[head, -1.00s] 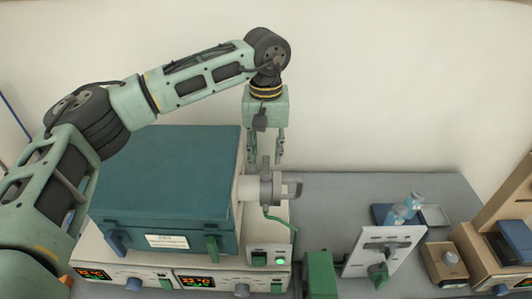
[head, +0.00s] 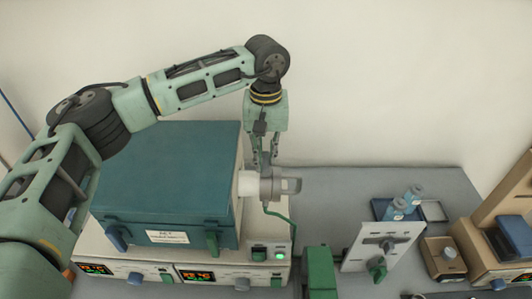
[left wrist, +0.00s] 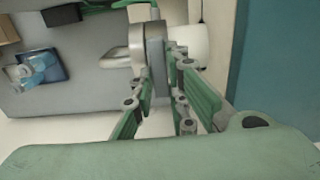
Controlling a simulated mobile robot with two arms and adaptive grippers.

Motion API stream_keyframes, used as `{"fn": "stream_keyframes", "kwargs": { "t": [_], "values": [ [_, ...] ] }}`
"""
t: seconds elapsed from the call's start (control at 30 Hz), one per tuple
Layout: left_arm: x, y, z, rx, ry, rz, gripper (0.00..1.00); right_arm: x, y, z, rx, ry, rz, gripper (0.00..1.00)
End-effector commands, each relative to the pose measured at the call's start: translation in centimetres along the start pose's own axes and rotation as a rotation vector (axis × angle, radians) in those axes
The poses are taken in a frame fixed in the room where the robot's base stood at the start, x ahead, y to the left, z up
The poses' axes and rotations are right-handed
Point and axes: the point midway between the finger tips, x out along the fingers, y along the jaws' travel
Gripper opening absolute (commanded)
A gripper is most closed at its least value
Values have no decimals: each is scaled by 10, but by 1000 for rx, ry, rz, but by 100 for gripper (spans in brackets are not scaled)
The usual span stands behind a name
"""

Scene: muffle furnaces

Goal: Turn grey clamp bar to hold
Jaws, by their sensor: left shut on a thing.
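The grey clamp bar (left wrist: 155,62) shows in the left wrist view as a flat upright piece between my left gripper's fingers. It sits against the light grey flange (head: 283,185) at the end of the white port (head: 248,184), on the right side of the teal furnace (head: 165,185). My left gripper (head: 265,164) points down from above and is shut on the bar. In the left wrist view its fingers (left wrist: 159,80) lie on both sides of the bar. In the head view the fingers largely hide the bar. My right gripper is not in view.
A green hose (head: 281,221) hangs below the flange. A white upright panel (head: 375,251) with a green knob, blue-capped bottles (head: 397,209) on a tray, and a brown box (head: 443,265) stand to the right.

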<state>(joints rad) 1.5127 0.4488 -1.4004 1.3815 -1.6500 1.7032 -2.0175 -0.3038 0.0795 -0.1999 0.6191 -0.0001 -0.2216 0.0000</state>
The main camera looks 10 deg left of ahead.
Motion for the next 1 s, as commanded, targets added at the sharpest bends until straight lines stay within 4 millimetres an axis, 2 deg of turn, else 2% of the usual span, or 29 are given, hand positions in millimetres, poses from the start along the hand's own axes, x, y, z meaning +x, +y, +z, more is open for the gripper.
{"fn": "stream_keyframes", "kwargs": {
  "t": [0.27,0.47,1.0],
  "values": [
    [0,0,0,-29,1,0,0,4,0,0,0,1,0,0],
    [2,0,0,-125,1,2,0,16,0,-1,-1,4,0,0],
    [2,-4,0,-611,2,3,0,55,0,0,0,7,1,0]
  ]
}}
